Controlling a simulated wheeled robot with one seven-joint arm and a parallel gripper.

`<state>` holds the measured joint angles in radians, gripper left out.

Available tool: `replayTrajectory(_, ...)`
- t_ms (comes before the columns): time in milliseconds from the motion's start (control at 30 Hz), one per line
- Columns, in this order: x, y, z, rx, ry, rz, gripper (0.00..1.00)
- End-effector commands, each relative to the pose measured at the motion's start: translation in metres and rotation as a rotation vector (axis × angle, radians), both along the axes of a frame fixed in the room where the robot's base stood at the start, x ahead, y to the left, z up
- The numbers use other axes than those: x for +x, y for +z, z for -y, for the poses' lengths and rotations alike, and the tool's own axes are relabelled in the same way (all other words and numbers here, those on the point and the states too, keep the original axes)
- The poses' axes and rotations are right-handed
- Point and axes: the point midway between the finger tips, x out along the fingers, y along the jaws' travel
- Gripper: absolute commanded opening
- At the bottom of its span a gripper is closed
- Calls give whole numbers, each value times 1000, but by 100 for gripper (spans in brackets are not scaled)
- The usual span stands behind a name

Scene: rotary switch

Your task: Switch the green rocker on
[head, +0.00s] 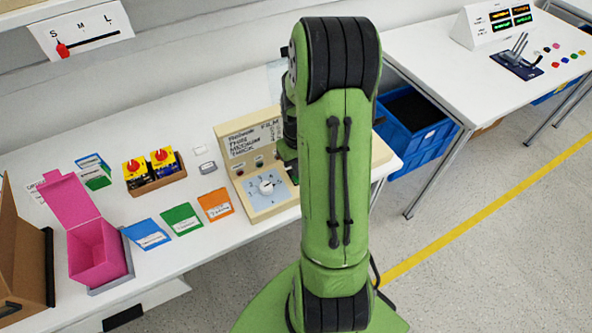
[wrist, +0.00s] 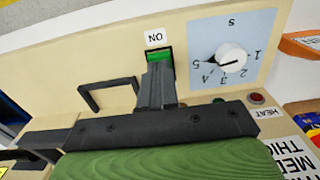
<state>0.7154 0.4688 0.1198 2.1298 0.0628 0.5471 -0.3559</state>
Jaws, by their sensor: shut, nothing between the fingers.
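The green rocker (wrist: 160,57) sits in a dark frame on the beige control box (head: 256,207), beside a white ON label (wrist: 155,37). In the wrist view my gripper (wrist: 160,72) is shut and empty, its dark fingertips right at the rocker and covering part of it. I cannot tell whether they touch or press it, nor which way the rocker is tipped. In the head view my green arm hides the rocker and most of the gripper.
A white rotary knob (wrist: 232,58) on a blue numbered dial is close beside the rocker. A dark bracket handle (wrist: 108,92) stands out on the other side. A red lamp (wrist: 256,98) is by the HEAT label. Coloured cards and a pink box (head: 95,255) lie left of the control box.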

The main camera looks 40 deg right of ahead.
Motion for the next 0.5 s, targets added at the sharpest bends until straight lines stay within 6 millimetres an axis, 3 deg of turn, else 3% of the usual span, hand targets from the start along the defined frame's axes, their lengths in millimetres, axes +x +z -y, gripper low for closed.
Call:
replayTrajectory(33,0,10,0,-1,0,1,0)
replayTrajectory(500,0,54,1,-2,-1,2,0)
